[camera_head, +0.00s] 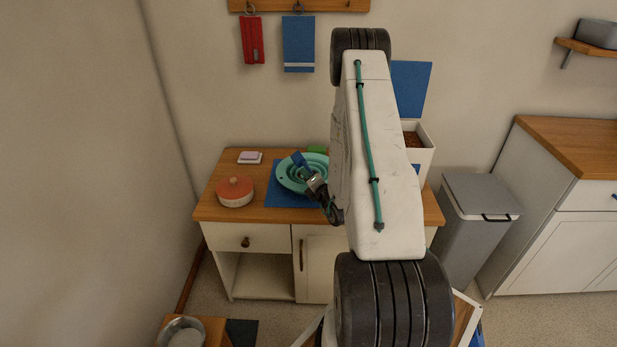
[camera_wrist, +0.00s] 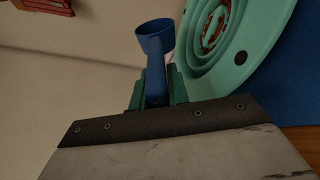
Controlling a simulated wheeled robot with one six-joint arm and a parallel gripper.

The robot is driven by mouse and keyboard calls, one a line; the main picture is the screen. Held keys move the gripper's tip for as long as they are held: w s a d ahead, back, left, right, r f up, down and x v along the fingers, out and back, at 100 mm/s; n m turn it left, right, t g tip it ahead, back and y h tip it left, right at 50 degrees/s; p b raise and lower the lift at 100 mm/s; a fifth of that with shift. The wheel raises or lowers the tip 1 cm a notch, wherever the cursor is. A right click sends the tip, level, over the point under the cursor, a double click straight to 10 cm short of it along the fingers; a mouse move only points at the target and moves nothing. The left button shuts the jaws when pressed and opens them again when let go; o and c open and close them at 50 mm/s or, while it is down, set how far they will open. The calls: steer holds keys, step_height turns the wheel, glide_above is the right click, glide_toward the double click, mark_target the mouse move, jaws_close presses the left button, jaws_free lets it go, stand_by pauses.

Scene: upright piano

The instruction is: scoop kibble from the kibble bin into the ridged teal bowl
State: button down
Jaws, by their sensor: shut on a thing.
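The ridged teal bowl (camera_head: 291,176) sits on a blue mat (camera_head: 280,199) on the wooden-topped cabinet. In the wrist view the bowl (camera_wrist: 212,62) shows at the upper right, with some brown kibble visible at its middle. My gripper (camera_head: 315,182) is shut on the handle of a blue scoop (camera_head: 299,160). The scoop (camera_wrist: 155,38) stands out beyond the fingers, beside the bowl in the wrist view. Whether kibble is in the scoop I cannot tell. The white kibble bin (camera_head: 423,155) stands at the right with brown kibble (camera_head: 412,139) inside, partly hidden by my arm.
A coral lidded pot (camera_head: 235,192) and a small pale block (camera_head: 250,157) stand left on the cabinet top (camera_head: 213,208). A green item (camera_head: 317,149) lies behind the bowl. A grey trash can (camera_head: 477,215) stands right of the cabinet. Red and blue cloths hang on the wall.

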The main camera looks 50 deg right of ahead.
steer(key=shift+r+m, duration=0.15)
steer(key=shift+m, duration=1.05)
steer(key=n, duration=0.3)
steer(key=shift+d+n, duration=0.1)
steer(key=shift+n, duration=0.3)
steer(key=n+g, duration=0.1)
steer(key=n, duration=0.3)
steer(key=shift+d+h, duration=0.1)
steer(key=shift+h, duration=0.2)
steer(key=n, duration=0.2)
steer(key=d+r+n, duration=0.1)
steer(key=s+n+h, duration=0.1)
steer(key=n, duration=0.1)
steer(key=shift+d+r+n+g, duration=0.25)
steer(key=shift+d+n+g, duration=0.05)
steer(key=shift+d+g, duration=0.1)
